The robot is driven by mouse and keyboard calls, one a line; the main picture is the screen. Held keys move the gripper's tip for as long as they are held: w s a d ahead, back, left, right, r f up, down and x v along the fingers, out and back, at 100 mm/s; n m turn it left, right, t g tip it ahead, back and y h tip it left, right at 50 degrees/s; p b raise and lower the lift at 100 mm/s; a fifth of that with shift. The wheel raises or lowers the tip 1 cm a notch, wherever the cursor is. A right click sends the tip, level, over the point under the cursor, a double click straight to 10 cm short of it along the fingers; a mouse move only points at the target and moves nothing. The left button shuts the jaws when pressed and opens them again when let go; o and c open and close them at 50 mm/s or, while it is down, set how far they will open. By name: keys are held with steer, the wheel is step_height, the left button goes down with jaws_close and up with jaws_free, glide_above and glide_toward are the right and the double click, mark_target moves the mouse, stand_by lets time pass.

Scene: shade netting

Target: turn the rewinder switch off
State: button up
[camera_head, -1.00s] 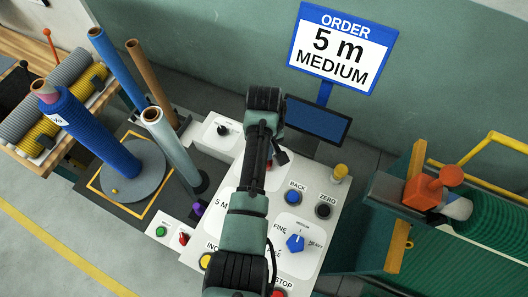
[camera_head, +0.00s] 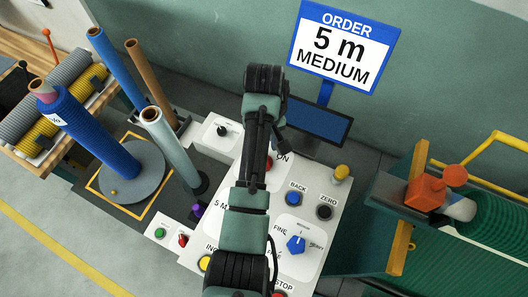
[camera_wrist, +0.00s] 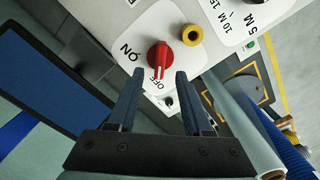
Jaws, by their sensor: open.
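The red rotary switch (camera_wrist: 160,57), on a white plate marked ON and OFF, shows in the wrist view just beyond my fingertips. Its white pointer line is directed to the OFF mark. In the head view a small part of the red switch (camera_head: 268,163) shows beside my arm, below the ON label; the rest is hidden. My gripper (camera_wrist: 160,76) is open and empty, its two fingers apart on either side of the OFF label. I cannot tell whether a finger touches the plate. The fingers are not clearly visible in the head view.
A yellow ring-like part (camera_wrist: 192,35) sits close beside the switch. The panel also carries a blue BACK button (camera_head: 293,198), a black ZERO button (camera_head: 324,211) and a blue selector knob (camera_head: 296,244). A dark screen (camera_head: 317,121) stands behind. Tall rolls, including a grey one (camera_head: 170,148), rise at left.

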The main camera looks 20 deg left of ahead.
step_height(320, 180, up, 8)
steer(key=p, duration=0.3)
stand_by(0.5)
